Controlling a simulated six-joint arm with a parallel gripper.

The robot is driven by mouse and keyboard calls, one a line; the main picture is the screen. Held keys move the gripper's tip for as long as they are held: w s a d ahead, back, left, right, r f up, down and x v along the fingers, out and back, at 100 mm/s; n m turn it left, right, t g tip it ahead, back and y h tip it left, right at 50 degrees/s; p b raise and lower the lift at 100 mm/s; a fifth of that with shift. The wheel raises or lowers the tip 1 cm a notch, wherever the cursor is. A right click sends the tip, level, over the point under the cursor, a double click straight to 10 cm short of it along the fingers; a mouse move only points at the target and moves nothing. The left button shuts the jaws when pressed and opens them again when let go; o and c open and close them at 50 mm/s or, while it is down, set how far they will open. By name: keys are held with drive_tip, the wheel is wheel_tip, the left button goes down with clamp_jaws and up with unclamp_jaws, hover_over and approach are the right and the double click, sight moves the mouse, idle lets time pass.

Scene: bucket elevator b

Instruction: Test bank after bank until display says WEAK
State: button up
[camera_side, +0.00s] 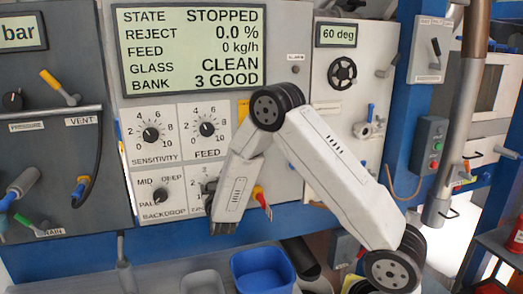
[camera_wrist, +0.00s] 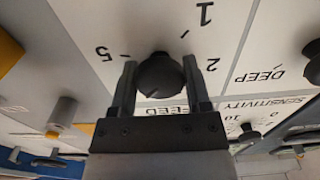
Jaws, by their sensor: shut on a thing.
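The display (camera_side: 190,48) in the side view reads STATE STOPPED, REJECT 0.0 %, FEED 0 kg/h, GLASS CLEAN and BANK 3 GOOD. In the wrist view a black round knob (camera_wrist: 158,77) sits on a white plate with 5, 1 and 2 around it, upside down. My gripper (camera_wrist: 160,72) is shut on this knob, one finger on each side. In the side view my arm's end is at the lower right dial plate (camera_side: 194,172) and hides most of it. The knob's own label and pointer are not clear.
Around it are the SENSITIVITY knob (camera_side: 151,135), the FEED knob (camera_side: 207,129) and the BACKDROP knob (camera_side: 162,195). A red-tipped lever (camera_side: 261,198) stands close right of my wrist. A blue bin (camera_side: 264,270) is below.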

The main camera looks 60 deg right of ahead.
drive_tip(key=o, duration=1.3)
drive_tip(key=v, duration=0.7)
drive_tip(key=shift+s+a, duration=0.3)
drive_tip(key=shift+a, duration=0.1)
